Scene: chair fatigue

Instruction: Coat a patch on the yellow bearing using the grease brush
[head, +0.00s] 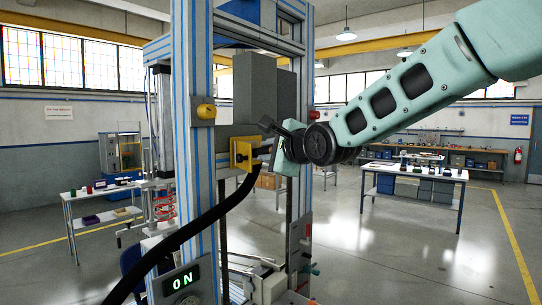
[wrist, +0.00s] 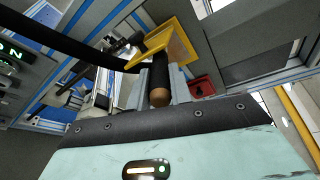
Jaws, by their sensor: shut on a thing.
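My gripper (head: 273,143) is beside the test machine's near post in the head view. In the wrist view its fingers (wrist: 160,88) are shut on the grease brush (wrist: 159,72), a dark handle with a brown rounded end towards the camera. The brush's far end points at a yellow plate-like frame (wrist: 184,48); bristles and any contact are hidden. In the head view a yellow plate (head: 241,154) sits just left of the gripper, and a yellow rounded block (head: 205,111) is on the post higher up. I cannot tell for sure which is the yellow bearing. No grease coat is discernible.
Blue-striped posts (head: 194,200) and a grey block (head: 255,88) crowd the gripper. A thick black hose (head: 205,220) curves up to the yellow plate. A red part (wrist: 202,87) is right of the brush. A workbench (head: 415,177) stands back right, with open floor around it.

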